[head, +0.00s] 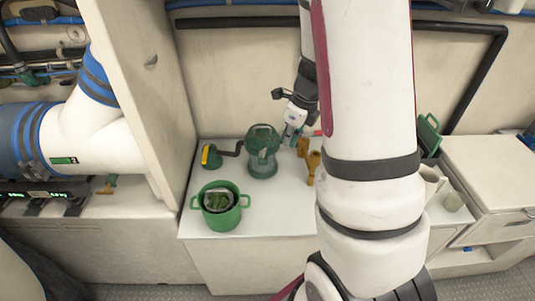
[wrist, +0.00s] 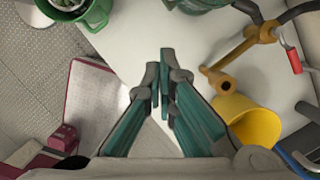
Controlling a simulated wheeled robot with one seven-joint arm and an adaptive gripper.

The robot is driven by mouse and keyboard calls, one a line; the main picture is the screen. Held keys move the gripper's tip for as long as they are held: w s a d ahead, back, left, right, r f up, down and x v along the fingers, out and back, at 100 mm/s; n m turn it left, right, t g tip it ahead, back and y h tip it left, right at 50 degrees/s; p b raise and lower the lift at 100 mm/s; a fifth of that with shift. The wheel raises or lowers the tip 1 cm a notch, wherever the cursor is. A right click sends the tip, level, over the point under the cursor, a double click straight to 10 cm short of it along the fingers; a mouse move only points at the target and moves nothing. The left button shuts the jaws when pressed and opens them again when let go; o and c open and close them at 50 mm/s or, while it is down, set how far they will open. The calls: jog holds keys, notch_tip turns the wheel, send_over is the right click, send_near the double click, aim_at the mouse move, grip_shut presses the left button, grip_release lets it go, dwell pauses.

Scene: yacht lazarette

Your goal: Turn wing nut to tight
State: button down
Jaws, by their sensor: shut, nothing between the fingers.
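I cannot make out a wing nut for certain in either view. A green, see-through strainer-like vessel (head: 263,152) stands upright on the white counter; only its edge shows at the top of the wrist view (wrist: 205,4). My gripper (head: 290,136) is to the right of this vessel's top in the head view, pointing down. In the wrist view my gripper's teal fingers (wrist: 165,88) are together and empty, above the bare counter. An ochre fitting (head: 310,162) stands to the right of the vessel, partly behind my arm; it also shows in the wrist view (wrist: 238,52), apart from my fingers.
A green pot (head: 221,219) stands at the counter's front left. A yellow-and-green piece with a black crank (head: 211,156) is behind it. A yellow cup (wrist: 252,122) lies right of my fingers. A white panel (head: 150,90) rises at left. The counter's front middle is clear.

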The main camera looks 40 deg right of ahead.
aim_at(263, 154)
jog(key=w+a+f, duration=0.2)
jog(key=w+f, duration=0.4)
jog(key=f, duration=0.3)
jog(key=shift+f, duration=0.3)
jog(key=shift+w+a+m, duration=0.35)
jog(key=shift+a+m, duration=0.05)
jog(key=shift+m, duration=0.3)
jog(key=m, duration=0.2)
jog(key=w+a+m+h+p, duration=0.1)
jog(key=m, duration=0.2)
jog(key=a+m+h, duration=0.1)
jog(key=m, duration=0.2)
jog(key=shift+w, duration=0.4)
jog(key=shift+w+a+r, duration=0.1)
jog(key=shift+w, duration=0.15)
dwell(0.6)
